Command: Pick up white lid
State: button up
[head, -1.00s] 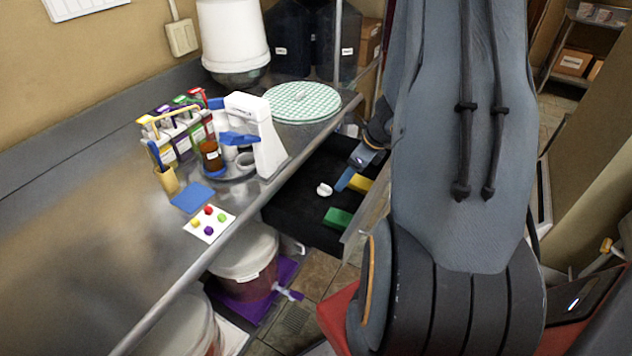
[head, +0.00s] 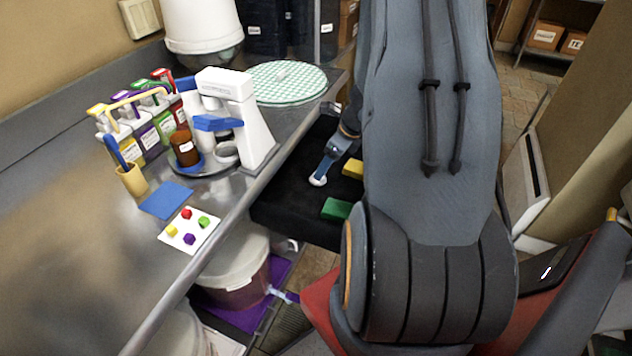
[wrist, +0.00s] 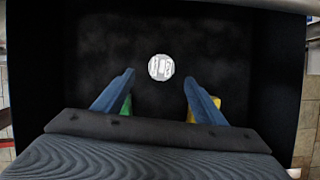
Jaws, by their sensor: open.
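The white lid (head: 318,181) is small and round and lies on the black floor of the open drawer. In the wrist view the lid (wrist: 161,67) sits beyond the fingertips, roughly centred between them. My gripper (wrist: 158,82) is open, with its two blue fingers apart and nothing between them. In the head view my gripper (head: 327,168) reaches down over the drawer and partly overlaps the lid. I cannot tell from these views whether a finger touches it.
A green block (head: 336,209) and a yellow block (head: 353,168) lie in the black drawer (head: 290,205) near my gripper. The steel counter (head: 70,215) above holds a white device (head: 240,110), a tube rack, and a card with coloured pieces. A bucket (head: 232,275) stands below.

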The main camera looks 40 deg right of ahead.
jog(key=shift+w+p+x, duration=0.2)
jog(key=shift+p+x, duration=0.2)
jog(key=shift+x, duration=1.4)
jog(key=shift+w+p+x, duration=0.2)
jog(key=shift+p+x, duration=0.15)
jog(key=shift+x, duration=1.5)
jog(key=shift+r, duration=0.15)
jog(key=c, duration=1.1)
